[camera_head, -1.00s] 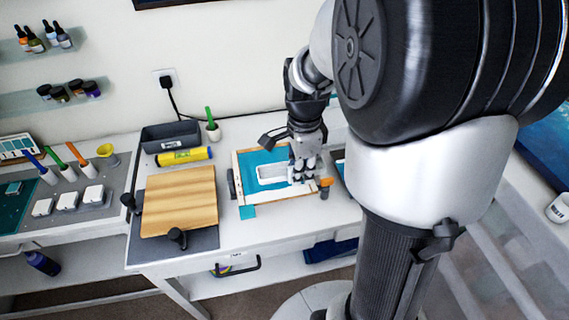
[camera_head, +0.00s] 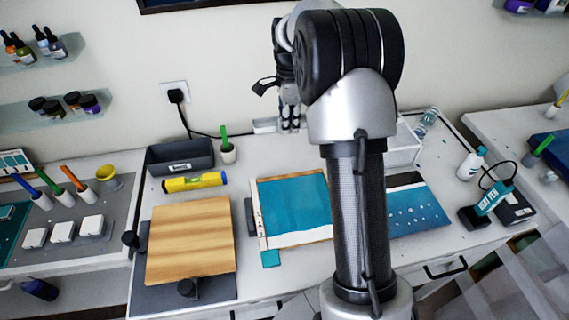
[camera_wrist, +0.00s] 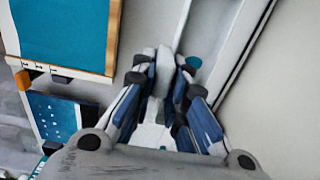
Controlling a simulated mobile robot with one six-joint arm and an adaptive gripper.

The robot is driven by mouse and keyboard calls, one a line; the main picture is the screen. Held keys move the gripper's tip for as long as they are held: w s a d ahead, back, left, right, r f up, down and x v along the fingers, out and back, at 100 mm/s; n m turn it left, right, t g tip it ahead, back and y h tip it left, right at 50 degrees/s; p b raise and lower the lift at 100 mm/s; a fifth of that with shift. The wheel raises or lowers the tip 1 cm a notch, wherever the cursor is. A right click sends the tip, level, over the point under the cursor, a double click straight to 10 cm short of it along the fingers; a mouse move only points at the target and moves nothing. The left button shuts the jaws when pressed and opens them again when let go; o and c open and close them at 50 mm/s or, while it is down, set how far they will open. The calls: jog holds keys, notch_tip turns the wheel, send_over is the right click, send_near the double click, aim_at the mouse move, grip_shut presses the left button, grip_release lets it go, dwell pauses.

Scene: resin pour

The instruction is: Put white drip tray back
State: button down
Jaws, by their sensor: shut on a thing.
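My gripper (camera_head: 290,124) is shut on the white drip tray (camera_head: 264,125) at the back of the table, close to the wall. The tray shows as a small white end left of the fingers. The rest of it is hidden by the gripper and my arm. In the wrist view my gripper (camera_wrist: 162,75) points at a pale surface with long edges. I cannot tell whether the tray touches the table. The wood-framed teal panel (camera_head: 295,205) lies in front of the gripper and carries a white-edged lower part.
A wooden board (camera_head: 190,240) lies front left. A white container (camera_head: 404,150) and a blue panel (camera_head: 420,208) are right of my arm.

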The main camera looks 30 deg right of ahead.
aim_at(288, 171)
notch_tip(288, 171, down, 17)
jog(key=b, duration=0.4)
jog(key=shift+f, duration=0.15)
jog(key=shift+s+f, duration=0.1)
jog(key=c, duration=1.6)
grip_release()
